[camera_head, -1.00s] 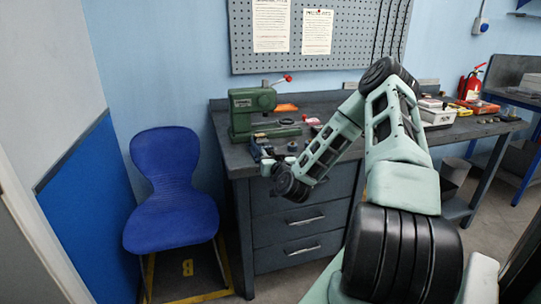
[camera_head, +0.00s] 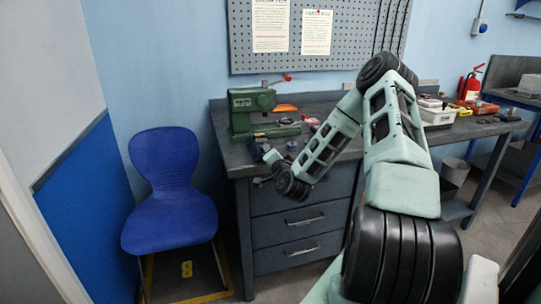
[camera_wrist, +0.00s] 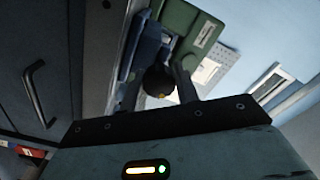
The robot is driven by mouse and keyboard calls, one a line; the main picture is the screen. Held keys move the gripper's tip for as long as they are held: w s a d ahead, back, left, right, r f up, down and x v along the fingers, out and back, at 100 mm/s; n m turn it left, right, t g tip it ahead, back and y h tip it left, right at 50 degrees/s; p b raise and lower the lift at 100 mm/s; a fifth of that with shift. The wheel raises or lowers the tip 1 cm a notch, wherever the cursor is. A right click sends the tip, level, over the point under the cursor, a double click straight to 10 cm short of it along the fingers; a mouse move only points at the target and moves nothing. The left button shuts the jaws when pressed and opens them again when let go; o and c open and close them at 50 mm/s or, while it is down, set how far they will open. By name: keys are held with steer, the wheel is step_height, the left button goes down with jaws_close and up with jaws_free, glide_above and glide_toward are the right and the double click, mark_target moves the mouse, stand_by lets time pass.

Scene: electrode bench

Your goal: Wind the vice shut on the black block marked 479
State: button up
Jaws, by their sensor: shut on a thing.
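The small blue-grey vice (camera_head: 254,149) sits at the front left edge of the bench; it also shows in the wrist view (camera_wrist: 148,48), beyond the fingers. My gripper (camera_head: 268,156) is at the vice's front, in front of the bench edge. In the wrist view my gripper (camera_wrist: 156,88) has a finger on each side of a dark round knob (camera_wrist: 158,80), which looks like part of the vice's handle, and is shut on it. I cannot make out the black block marked 479 or the gap between the vice jaws.
A green press (camera_head: 250,112) with a red-tipped lever stands behind the vice on the bench (camera_head: 232,158). Drawers (camera_head: 300,222) are below. A blue chair (camera_head: 170,190) stands left of the bench. Small parts and an orange item (camera_head: 286,108) lie near the press.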

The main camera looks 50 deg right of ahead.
steer(key=m, duration=0.4)
steer(key=shift+f+m, duration=0.1)
steer(key=shift+m, duration=0.3)
steer(key=shift+f+m, duration=0.1)
steer(key=shift+m, duration=2.1)
steer(key=o, duration=1)
steer(key=shift+c, duration=0.2)
steer(key=shift+s, duration=0.1)
steer(key=p+v, duration=0.8)
steer(key=v, duration=0.9)
